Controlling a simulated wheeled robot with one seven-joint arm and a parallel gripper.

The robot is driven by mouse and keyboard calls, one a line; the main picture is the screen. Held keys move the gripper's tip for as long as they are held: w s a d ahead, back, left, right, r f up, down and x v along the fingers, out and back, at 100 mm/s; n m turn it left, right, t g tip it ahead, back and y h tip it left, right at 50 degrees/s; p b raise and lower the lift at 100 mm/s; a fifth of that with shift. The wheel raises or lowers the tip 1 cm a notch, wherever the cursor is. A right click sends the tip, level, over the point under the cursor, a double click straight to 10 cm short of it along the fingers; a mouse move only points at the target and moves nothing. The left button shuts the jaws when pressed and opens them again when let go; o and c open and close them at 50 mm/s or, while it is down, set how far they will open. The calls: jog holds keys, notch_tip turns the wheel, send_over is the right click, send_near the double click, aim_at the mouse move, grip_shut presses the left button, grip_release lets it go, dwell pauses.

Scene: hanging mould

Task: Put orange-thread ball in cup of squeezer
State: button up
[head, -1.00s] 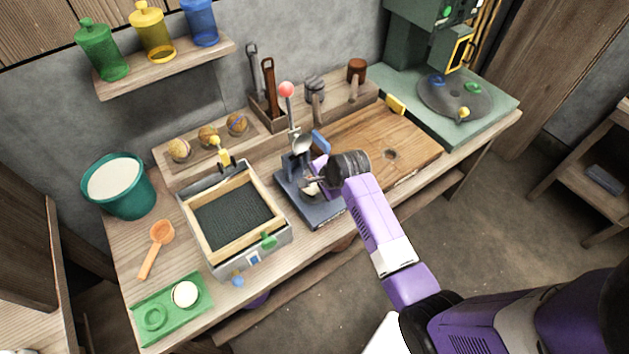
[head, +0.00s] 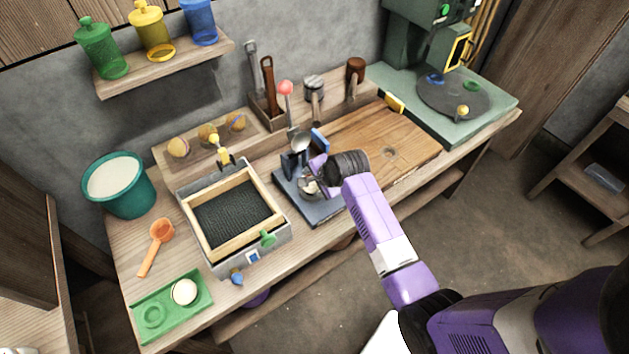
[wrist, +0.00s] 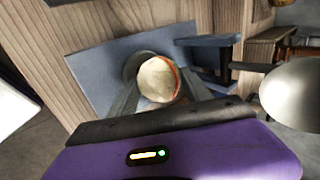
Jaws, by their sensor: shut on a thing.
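A cream ball with an orange band on its edge (wrist: 157,79) sits between my gripper's fingers in the wrist view. My gripper (head: 313,186) is shut on it, low over the blue-grey base of the squeezer (head: 325,211). The squeezer's round grey cup (wrist: 138,64) shows behind and around the ball; whether the ball touches its bottom is hidden. In the head view the ball (head: 311,187) is small and partly covered by the gripper. The squeezer's lever with a red knob (head: 285,88) stands up, and its metal dome (wrist: 295,92) is at the right in the wrist view.
Several thread balls (head: 207,133) rest on the rear ledge. A framed tray (head: 250,247) stands left of the squeezer. A wooden board (head: 405,165) lies right of it. A blue upright part (head: 319,141) stands close behind my gripper.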

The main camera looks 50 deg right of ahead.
jog(key=shift+s+a+f, duration=0.1)
jog(key=shift+s+f, duration=0.05)
jog(key=shift+f, duration=0.4)
jog(key=shift+s+a+f, duration=0.1)
jog(key=shift+f, duration=0.45)
jog(key=o, duration=1.6)
jog(key=shift+f, duration=0.1)
jog(key=shift+s, duration=0.1)
jog(key=s+r, duration=0.1)
jog(key=r, duration=0.2)
jog(key=s+r, duration=0.1)
jog(key=r, duration=0.2)
jog(key=s+r, duration=0.1)
jog(key=r, duration=0.2)
jog(key=shift+a, duration=0.35)
jog(key=shift+r, duration=0.1)
jog(key=shift+a, duration=0.1)
